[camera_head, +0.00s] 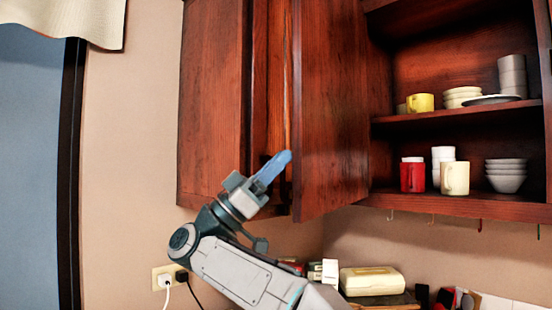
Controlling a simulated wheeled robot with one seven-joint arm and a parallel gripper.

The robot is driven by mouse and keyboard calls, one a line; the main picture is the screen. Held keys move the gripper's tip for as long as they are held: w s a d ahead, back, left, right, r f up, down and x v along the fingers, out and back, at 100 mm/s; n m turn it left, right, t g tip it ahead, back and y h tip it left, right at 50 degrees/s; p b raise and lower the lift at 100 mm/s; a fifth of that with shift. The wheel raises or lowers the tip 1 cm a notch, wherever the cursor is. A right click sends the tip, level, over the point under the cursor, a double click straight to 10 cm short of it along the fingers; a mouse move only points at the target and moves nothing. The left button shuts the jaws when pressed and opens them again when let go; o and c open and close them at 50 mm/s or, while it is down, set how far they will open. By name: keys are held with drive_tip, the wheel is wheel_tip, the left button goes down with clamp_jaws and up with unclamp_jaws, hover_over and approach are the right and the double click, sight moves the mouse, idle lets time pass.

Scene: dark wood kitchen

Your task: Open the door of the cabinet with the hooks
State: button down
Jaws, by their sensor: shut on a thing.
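The cabinet with the hooks (448,208) is at the right, with small hooks hanging below its bottom edge. Its dark wood door (335,110) is swung out to the left, and the shelves inside show. My gripper (283,160) is at the lower left edge of this door, with its blue fingertips against it. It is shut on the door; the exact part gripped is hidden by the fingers.
A neighbouring cabinet (212,100) is left of the open door. The shelves hold a yellow mug (420,103), a red mug (412,176), a cream mug (455,178) and bowls (506,176). A cream box (371,281) is below. An outlet (165,277) is on the wall.

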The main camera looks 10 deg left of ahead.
drive_tip(key=shift+w+a, duration=0.4)
drive_tip(key=shift+w, duration=0.1)
drive_tip(key=c, duration=1.5)
unclamp_jaws()
drive_tip(key=shift+d, duration=0.65)
drive_tip(key=shift+w+a, duration=0.1)
drive_tip(key=shift+a, duration=0.25)
drive_tip(key=shift+f, duration=0.1)
